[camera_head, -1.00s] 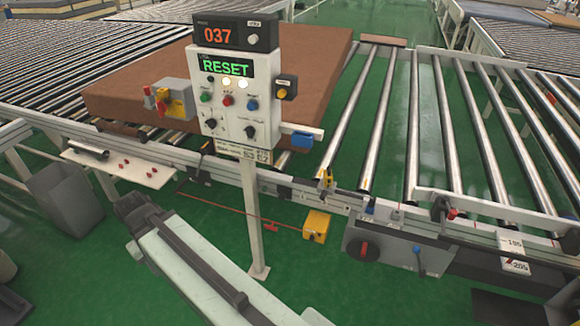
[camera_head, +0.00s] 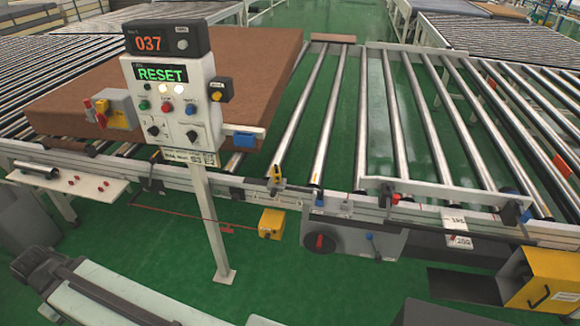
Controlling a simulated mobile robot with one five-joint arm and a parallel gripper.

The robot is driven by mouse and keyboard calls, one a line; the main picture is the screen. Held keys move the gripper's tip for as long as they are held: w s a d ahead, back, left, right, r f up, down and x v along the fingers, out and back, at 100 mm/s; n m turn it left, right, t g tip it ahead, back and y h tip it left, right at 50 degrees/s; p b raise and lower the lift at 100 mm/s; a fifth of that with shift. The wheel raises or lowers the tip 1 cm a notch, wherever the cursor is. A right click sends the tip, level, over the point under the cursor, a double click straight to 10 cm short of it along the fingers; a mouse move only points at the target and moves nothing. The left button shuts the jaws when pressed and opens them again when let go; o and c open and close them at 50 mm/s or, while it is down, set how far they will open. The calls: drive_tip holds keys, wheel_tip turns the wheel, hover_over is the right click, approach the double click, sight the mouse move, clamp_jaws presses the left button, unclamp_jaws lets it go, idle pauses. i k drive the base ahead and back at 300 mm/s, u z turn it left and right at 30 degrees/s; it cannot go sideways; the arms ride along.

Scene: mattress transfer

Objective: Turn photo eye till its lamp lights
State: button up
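A small yellow and black device (camera_head: 276,179) stands on the near conveyor rail, right of the control post; it may be the photo eye, but it is too small to be sure. I cannot make out a lit lamp on it. A blue-ended sensor-like block (camera_head: 244,139) sits on a white bar behind the control panel. Two dark fittings, one with a red part (camera_head: 392,199) and one with a blue part (camera_head: 511,211), sit along the right guide rail. My arm shows at the bottom left, well away from these; no gripper fingers can be seen.
A control panel (camera_head: 178,118) on a post reads RESET, under a display (camera_head: 166,42) reading 037. A brown mattress (camera_head: 258,75) lies behind it. A yellow floor box (camera_head: 271,223), a red-knobbed grey box (camera_head: 350,244) and a yellow cabinet (camera_head: 545,280) stand near the rail. Green floor is open in front.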

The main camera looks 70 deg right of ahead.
sight(277, 173)
drive_tip(key=k, duration=1.35)
drive_tip(key=z, duration=0.4)
drive_tip(key=i, duration=0.95)
drive_tip(key=u, duration=0.05)
